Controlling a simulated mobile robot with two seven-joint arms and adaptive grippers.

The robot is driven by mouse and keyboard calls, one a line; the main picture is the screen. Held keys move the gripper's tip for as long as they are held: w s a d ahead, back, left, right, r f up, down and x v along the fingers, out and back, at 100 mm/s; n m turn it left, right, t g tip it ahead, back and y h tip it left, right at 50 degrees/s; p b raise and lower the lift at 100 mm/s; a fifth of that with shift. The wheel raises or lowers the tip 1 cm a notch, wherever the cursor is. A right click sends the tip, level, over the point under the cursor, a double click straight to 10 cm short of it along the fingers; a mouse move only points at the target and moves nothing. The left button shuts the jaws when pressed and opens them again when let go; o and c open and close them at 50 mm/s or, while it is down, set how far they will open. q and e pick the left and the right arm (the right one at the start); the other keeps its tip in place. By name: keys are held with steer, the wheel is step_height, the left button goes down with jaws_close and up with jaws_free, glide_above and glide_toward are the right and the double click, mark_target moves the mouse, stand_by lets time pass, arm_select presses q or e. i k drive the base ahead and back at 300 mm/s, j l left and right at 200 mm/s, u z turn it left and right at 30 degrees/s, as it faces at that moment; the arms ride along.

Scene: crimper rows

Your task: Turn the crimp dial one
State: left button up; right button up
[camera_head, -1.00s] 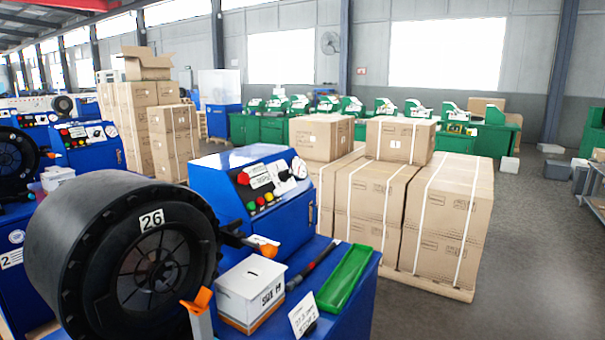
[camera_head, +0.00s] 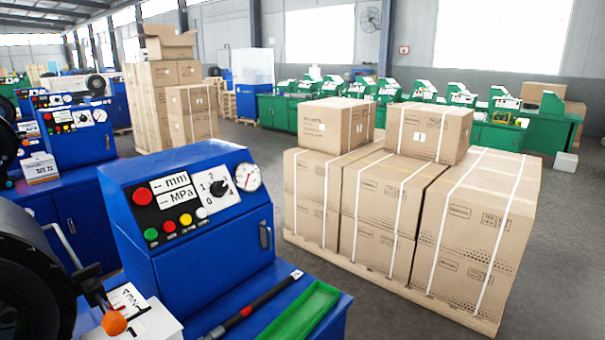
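The crimp dial (camera_head: 218,187) is a black knob on a white scale plate, on the sloped top of the blue control box (camera_head: 210,252) in the near left. Digits 0, 1 and 2 show around it; the exact pointer setting is too small to tell. A round gauge (camera_head: 247,177) sits to its right. Two display labels reading mm and MPa and a row of red, green and yellow buttons (camera_head: 169,226) lie to its left. Neither of my grippers shows in the head view.
A black crimper drum (camera_head: 25,275) and an orange-tipped lever (camera_head: 113,322) stand at the lower left. A green tray (camera_head: 303,312) and a black-and-red bar tool (camera_head: 250,308) lie in front of the box. Strapped cartons (camera_head: 385,205) stand on a pallet to the right, with open grey floor beyond.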

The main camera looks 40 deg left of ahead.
mark_target(217, 189)
steer(key=i+l+u, duration=0.1)
steer(key=i+u, duration=0.15)
steer(key=i, duration=0.3)
steer(key=i+l+u, duration=0.3)
steer(key=i, duration=0.25)
steer(key=i+l+u, duration=0.25)
steer(key=i, duration=0.25)
